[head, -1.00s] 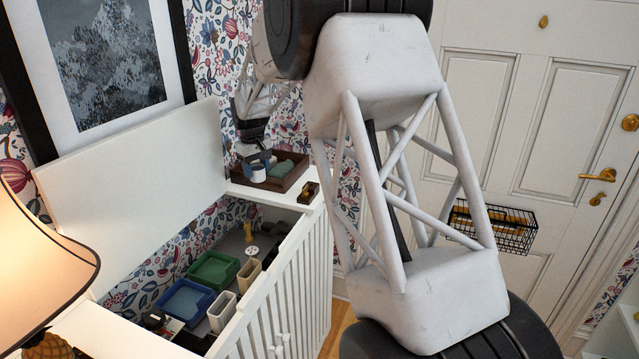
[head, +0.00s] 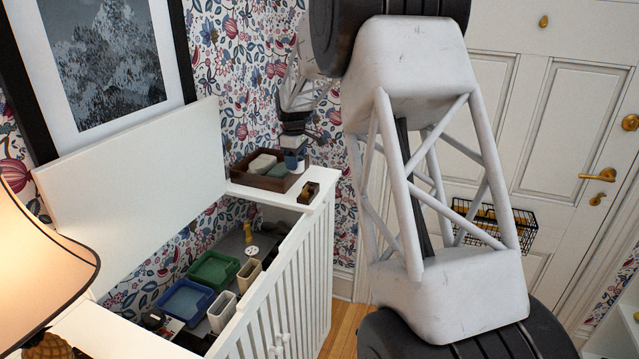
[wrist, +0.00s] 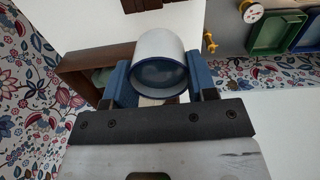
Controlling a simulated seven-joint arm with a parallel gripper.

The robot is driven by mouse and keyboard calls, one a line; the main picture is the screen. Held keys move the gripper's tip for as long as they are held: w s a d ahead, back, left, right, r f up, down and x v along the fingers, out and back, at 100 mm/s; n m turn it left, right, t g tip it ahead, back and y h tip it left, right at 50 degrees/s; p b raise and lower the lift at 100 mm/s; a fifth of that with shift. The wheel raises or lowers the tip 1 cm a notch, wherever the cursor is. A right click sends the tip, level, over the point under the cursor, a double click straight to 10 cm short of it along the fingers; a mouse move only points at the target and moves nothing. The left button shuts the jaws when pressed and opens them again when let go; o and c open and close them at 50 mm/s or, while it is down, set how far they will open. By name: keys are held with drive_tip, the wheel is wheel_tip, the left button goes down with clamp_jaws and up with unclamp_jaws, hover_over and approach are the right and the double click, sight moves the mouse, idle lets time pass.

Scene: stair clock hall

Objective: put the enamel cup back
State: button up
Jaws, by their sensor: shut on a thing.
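The enamel cup is white with a blue rim and shows clearly in the wrist view (wrist: 160,58). My gripper (wrist: 160,82) is shut on it, with a blue finger on each side. In the head view my gripper (head: 294,158) is small and far off, at the right end of the brown wooden tray (head: 262,183). The cup there is partly hidden by the fingers. I cannot tell whether it touches the tray. The tray holds a pale block (head: 262,163) and a green item (head: 279,171). The tray also shows in the wrist view (wrist: 85,60), behind the left finger.
The tray stands on a white cabinet ledge beside a small dark wooden object (head: 308,192). The open cabinet below holds a green bin (head: 214,268), a blue bin (head: 185,300) and pale containers (head: 249,272). A lamp (head: 40,245) stands at left. A wire basket hangs on the door.

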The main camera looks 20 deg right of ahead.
drive_tip(key=s+d+n, duration=0.2)
drive_tip(key=s+d+f+n, duration=0.1)
drive_tip(key=s, duration=0.1)
drive_tip(key=shift+d+f+n, duration=0.15)
drive_tip(key=shift+d+n, duration=0.25)
drive_tip(key=s+d+f+n, duration=0.2)
drive_tip(key=s+n, duration=0.2)
drive_tip(key=s, duration=0.2)
drive_tip(key=shift+s+f+n, duration=0.2)
drive_tip(key=shift+s+n, duration=0.2)
drive_tip(key=shift+w, duration=0.1)
drive_tip(key=shift+w+d+f, duration=0.25)
drive_tip(key=shift+w+d, duration=0.45)
drive_tip(key=shift+w, duration=1.85)
drive_tip(key=shift+w+d+f, duration=0.2)
drive_tip(key=shift+w+d, duration=0.5)
drive_tip(key=shift+w, duration=1.85)
drive_tip(key=shift+w+d+f, duration=0.25)
drive_tip(key=shift+w+d, duration=0.45)
drive_tip(key=shift+w, duration=1.85)
drive_tip(key=shift+f, duration=0.1)
drive_tip(key=shift+f, duration=1.7)
drive_tip(key=shift+f, duration=0.1)
